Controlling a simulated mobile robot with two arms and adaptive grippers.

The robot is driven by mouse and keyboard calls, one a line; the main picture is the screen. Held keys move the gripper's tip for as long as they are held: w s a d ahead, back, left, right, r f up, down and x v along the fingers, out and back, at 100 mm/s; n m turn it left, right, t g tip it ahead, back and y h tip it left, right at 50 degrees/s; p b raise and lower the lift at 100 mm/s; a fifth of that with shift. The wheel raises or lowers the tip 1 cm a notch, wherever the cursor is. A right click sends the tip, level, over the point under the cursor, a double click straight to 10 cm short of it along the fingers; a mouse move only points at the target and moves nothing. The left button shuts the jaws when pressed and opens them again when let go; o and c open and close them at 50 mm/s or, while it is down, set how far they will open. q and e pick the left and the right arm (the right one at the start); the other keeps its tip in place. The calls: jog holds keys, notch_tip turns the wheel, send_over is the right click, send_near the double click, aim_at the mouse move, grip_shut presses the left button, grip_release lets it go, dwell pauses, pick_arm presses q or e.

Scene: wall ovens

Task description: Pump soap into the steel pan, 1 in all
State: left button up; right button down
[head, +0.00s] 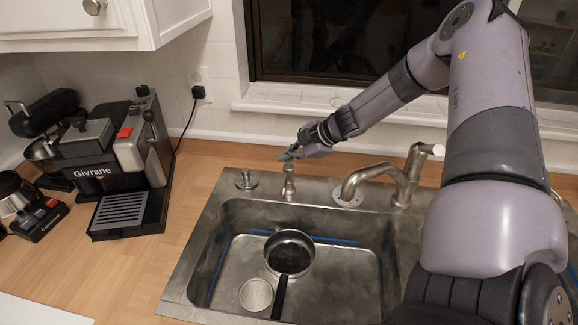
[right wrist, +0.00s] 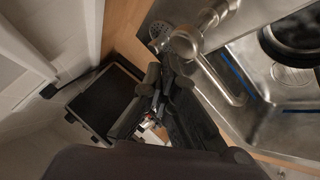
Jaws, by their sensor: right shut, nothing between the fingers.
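The steel pan (head: 306,259) sits in the sink basin, its black handle pointing toward the front. Part of it shows at the top right of the right wrist view (right wrist: 294,35). The soap pump (head: 288,186) is a small metal dispenser standing on the sink's back rim, behind the pan. My right gripper (head: 288,155) is shut and empty, just above the pump's top; I cannot tell whether it touches. Its dark fingers fill the middle of the right wrist view (right wrist: 160,75), where I cannot make out the pump. My left gripper is not in view.
The metal faucet (head: 405,180) stands right of the pump. A round metal fitting (head: 246,181) is on the rim to the left. A round strainer (head: 256,294) lies in the basin beside the pan handle. An espresso machine (head: 110,150) stands on the left counter. The window ledge is behind.

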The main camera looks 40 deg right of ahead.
aim_at(285, 167)
dwell(0.3)
jog(key=shift+f+b, duration=0.45)
jog(key=shift+b, duration=0.05)
jog(key=shift+s+f+b, duration=0.1)
jog(key=shift+f+b, duration=1.05)
jog(key=shift+f, duration=0.1)
dwell(0.9)
dwell(0.4)
jog(key=shift+r+p, duration=1.35)
jog(key=shift+r, duration=0.3)
jog(key=shift+r, duration=0.15)
jog(key=shift+r+p, duration=0.25)
jog(key=shift+p, duration=0.05)
notch_tip(285, 167, up, 4)
jog(key=p, duration=0.3)
jog(key=shift+r+p, duration=0.2)
jog(key=shift+p, duration=0.15)
